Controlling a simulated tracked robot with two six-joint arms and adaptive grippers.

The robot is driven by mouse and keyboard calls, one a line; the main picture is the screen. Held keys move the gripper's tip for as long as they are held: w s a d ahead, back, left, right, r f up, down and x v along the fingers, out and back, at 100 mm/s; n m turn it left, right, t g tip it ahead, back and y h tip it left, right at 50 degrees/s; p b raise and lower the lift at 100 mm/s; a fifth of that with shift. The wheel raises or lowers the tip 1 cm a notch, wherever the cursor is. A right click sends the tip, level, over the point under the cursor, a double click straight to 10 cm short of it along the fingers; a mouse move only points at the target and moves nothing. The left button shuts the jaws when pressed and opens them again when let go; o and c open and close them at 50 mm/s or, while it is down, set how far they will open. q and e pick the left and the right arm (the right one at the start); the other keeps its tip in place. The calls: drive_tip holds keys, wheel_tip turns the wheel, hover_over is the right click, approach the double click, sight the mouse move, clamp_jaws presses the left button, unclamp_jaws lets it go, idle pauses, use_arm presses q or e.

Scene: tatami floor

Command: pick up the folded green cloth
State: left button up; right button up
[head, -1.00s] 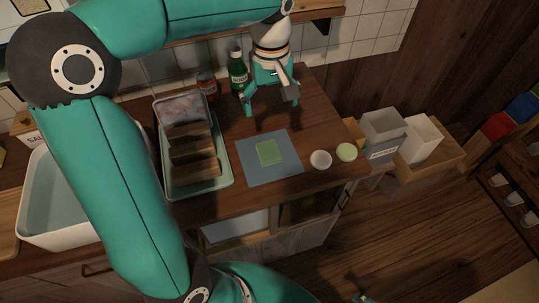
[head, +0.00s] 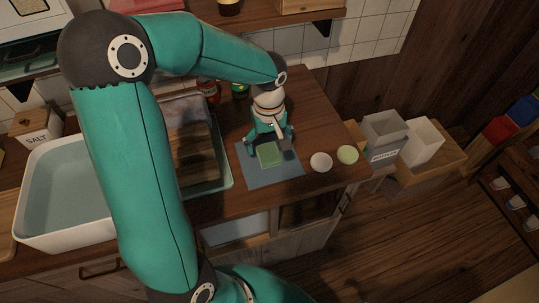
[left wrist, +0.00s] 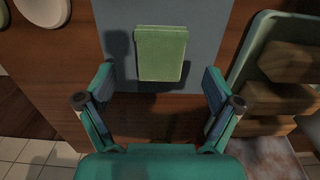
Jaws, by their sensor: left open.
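The folded green cloth (head: 269,157) lies on a blue-grey mat (head: 278,180) on the wooden counter. In the left wrist view the cloth (left wrist: 161,56) is upper centre, a flat rectangle with a shadow on its left. My left gripper (head: 271,148) is open and empty, close above the cloth at its far side. In the left wrist view its fingertips (left wrist: 158,82) are spread wider than the cloth, one to each side and a little nearer the camera. I cannot tell the exact height left between them. My right gripper is not in view.
A tray (head: 226,180) with brown blocks stands left of the mat, partly behind my arm. A white bowl (head: 321,162) and a pale green bowl (head: 347,154) stand to the right. A red-lidded jar and green bottle are partly hidden behind my arm.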

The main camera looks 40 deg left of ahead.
sight(268, 152)
use_arm(q)
wheel_tip(268, 152, down, 4)
drive_tip(key=shift+s+a+r, duration=0.1)
drive_tip(key=shift+r, duration=0.1)
drive_tip(key=c, duration=1.1)
drive_tip(key=shift+c, duration=0.2)
wheel_tip(268, 152, up, 20)
drive_tip(key=shift+p, duration=0.45)
